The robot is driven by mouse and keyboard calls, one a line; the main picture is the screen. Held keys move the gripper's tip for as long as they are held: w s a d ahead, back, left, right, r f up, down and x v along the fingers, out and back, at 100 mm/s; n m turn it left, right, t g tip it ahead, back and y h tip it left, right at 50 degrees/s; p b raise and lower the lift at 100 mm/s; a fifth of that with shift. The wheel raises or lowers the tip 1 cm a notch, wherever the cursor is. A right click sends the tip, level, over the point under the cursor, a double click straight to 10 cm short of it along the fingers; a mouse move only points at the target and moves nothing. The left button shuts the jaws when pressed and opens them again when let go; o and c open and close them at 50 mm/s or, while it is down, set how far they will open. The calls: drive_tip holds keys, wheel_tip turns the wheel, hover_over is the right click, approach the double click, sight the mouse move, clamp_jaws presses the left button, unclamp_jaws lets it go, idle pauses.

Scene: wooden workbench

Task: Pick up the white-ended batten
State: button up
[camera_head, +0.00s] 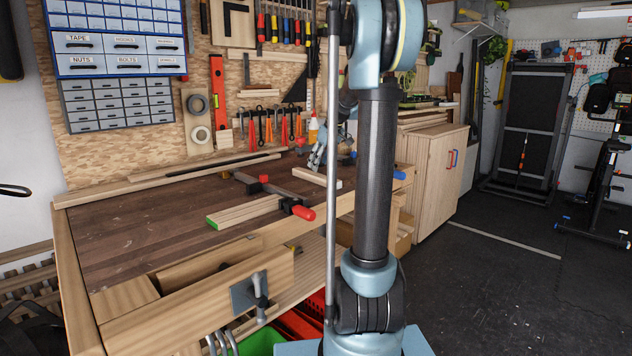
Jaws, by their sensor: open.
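The white-ended batten (315,177) is a short pale wooden strip lying flat on the workbench, right of its middle. Its right end looks white and lies close to my arm's thick dark link in the picture. My gripper (316,160) is small in view, open and pointing down, just above and behind the batten's middle. I cannot tell whether the fingers touch the batten. Part of my gripper and wrist is hidden behind my arm's pole and dark link.
A green-ended batten (243,211) lies nearer the front beside a clamp with a red handle (304,213). Long strips (150,184) lie along the back edge. A vise (255,295) is on the bench front. The left of the benchtop (140,235) is clear.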

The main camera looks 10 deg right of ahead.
sight(316, 174)
drive_tip(key=shift+a+x, duration=0.1)
drive_tip(key=shift+x, duration=1.25)
drive_tip(key=shift+a+x, duration=0.15)
drive_tip(key=shift+x, duration=1.2)
drive_tip(key=shift+r, duration=0.1)
drive_tip(key=c, duration=1.2)
